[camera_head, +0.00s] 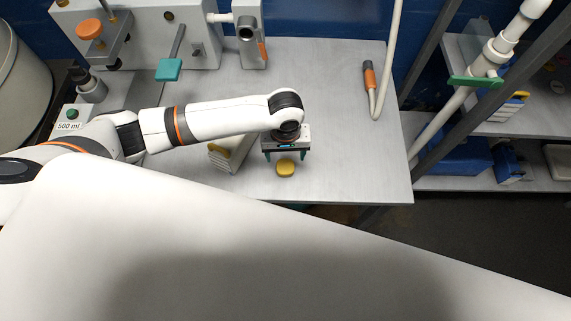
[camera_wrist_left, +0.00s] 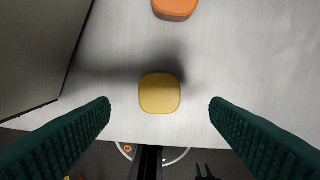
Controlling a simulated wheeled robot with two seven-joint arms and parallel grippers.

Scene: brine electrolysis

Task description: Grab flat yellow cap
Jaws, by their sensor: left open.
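The flat yellow cap (camera_head: 286,168) lies on the grey table near its front edge. In the left wrist view the cap (camera_wrist_left: 160,93) is a rounded yellow square, centred between the two green fingers. My left gripper (camera_head: 287,156) points down above the table, just behind the cap in the head view. In the wrist view its fingers (camera_wrist_left: 160,108) are wide apart with nothing between them touching, so it is open and empty.
An orange object (camera_wrist_left: 175,8) lies beyond the cap in the wrist view. A pale box-like item (camera_head: 234,152) stands just left of my gripper. A large white surface (camera_head: 150,235) fills the foreground.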

